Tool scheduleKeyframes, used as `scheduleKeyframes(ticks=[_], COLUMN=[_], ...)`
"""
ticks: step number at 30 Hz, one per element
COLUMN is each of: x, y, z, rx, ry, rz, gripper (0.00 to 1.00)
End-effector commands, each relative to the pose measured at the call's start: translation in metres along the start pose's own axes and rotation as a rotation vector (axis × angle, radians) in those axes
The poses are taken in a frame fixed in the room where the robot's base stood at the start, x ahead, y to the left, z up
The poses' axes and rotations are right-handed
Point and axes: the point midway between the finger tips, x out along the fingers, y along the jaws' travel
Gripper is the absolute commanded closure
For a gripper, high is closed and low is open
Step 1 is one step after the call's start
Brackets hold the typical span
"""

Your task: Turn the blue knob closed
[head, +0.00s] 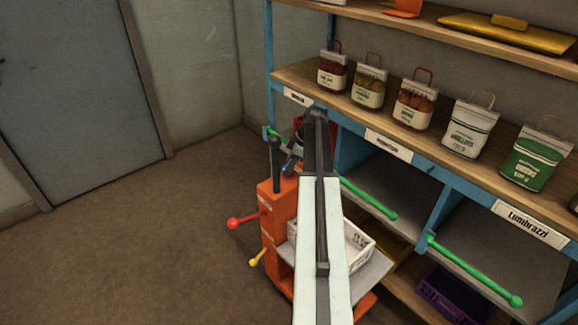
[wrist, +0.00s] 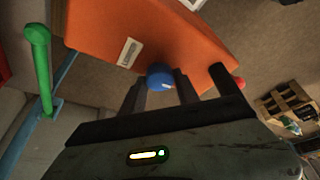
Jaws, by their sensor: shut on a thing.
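The blue knob (wrist: 160,76) is on the orange machine (wrist: 185,45), near its edge, in the wrist view. My gripper (wrist: 161,88) has its two dark fingers on either side of the knob and is shut on it. The knob's far side is hidden. In the head view the orange machine (head: 270,212) stands left of my arm, in front of the shelf. My gripper is at the machine's top there, largely hidden by my arm, and I cannot make out the knob clearly.
A red-ball lever (head: 233,223) and a yellow-ball lever (head: 255,261) stick out left of the machine. Green rods (head: 370,199) jut from the shelf (head: 350,150), which holds several sacks. A white crate (head: 358,250) is right of my arm. Floor at left is clear.

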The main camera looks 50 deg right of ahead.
Motion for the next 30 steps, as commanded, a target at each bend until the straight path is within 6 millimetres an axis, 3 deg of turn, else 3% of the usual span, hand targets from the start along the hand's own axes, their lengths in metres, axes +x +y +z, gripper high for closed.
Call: scheduleKeyframes(ticks=[14,15,17,26,30], x=[0.001,0.001,0.000,-0.001,-0.011], y=[-0.001,-0.001,-0.001,0.000,0.000], z=[0.000,0.000,0.000,0.000,-0.001], rx=[0.016,0.016,0.016,0.016,0.016], ry=[0.000,0.000,0.000,0.000,0.000], rz=[0.003,0.003,0.004,0.005,0.005], gripper=[1.00,0.54,0.41,0.41,0.41])
